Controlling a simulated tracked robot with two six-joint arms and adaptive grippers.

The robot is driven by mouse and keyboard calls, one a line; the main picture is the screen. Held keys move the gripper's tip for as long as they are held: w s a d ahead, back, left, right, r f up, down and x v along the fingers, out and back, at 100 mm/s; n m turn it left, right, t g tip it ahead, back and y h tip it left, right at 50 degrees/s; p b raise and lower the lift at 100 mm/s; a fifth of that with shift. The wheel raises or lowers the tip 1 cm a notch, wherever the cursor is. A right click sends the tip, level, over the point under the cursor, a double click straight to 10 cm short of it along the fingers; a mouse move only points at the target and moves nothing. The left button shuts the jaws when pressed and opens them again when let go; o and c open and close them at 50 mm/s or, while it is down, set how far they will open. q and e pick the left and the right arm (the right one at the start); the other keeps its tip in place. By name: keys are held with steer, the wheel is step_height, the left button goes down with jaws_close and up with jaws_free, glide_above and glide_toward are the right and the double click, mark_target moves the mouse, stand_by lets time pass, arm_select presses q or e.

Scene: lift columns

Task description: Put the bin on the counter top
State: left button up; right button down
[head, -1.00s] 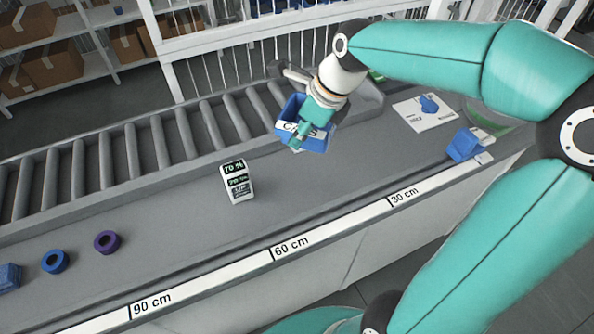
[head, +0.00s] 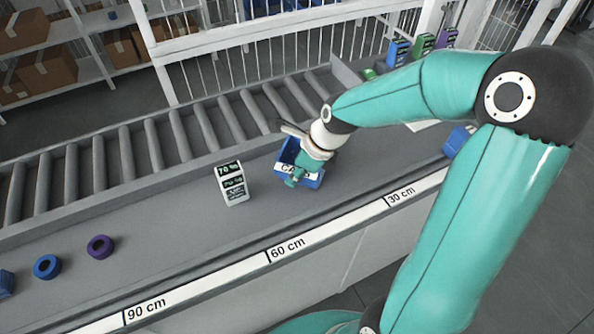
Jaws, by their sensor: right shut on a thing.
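The blue bin (head: 313,180) with a white label on its front is at the middle of the grey counter top (head: 180,225), to the right of a white sign. My right gripper (head: 292,180) is shut on the bin's near side. The bin looks upright and low at the counter surface. I cannot tell whether its base touches the counter. The gripper and wrist hide part of the bin. My left gripper is not in view.
The white sign box (head: 233,184) stands just left of the bin. A blue ring (head: 47,266) and a purple ring (head: 100,246) lie at the left. A blue block (head: 457,141) is at the right. A roller conveyor (head: 150,146) runs behind. The front strip has centimetre marks.

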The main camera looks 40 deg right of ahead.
steer(key=c, duration=0.9)
jaws_free()
steer(key=shift+c, duration=0.2)
steer(key=v, duration=1.2)
steer(key=shift+p, duration=0.35)
steer(key=shift+d, duration=0.1)
steer(key=shift+s, duration=0.15)
